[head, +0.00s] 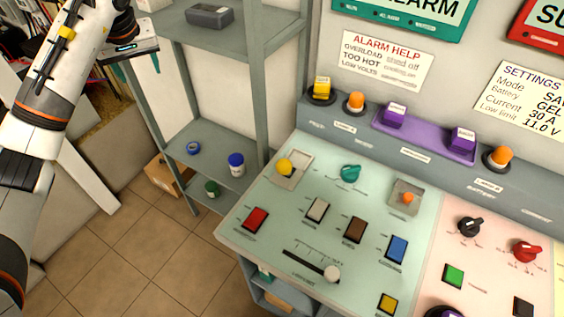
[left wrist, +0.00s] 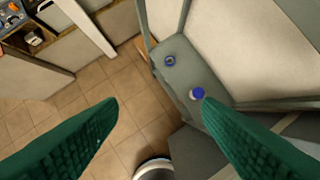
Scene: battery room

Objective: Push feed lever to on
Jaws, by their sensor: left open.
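A sloped console carries the controls in the head view, and their small labels are too small to read, so I cannot tell which is the feed lever. A yellow ball-knob lever (head: 285,167) stands on a pale plate at the console's back left. A smaller orange-knobbed lever (head: 407,198) stands on a grey plate to its right. A slider with a white knob (head: 331,273) lies near the front edge. My left gripper (head: 130,76) is high at the upper left, well away from the console. Its green fingers (left wrist: 158,105) are spread and empty in the left wrist view. My right gripper is not seen.
A grey shelf unit (head: 255,100) stands between my left arm and the console. A blue tape roll (head: 193,148) and a blue-lidded jar (head: 236,164) sit on its lower shelf. Red (head: 255,219), grey, brown and blue rockers crowd the console. Open tiled floor lies left.

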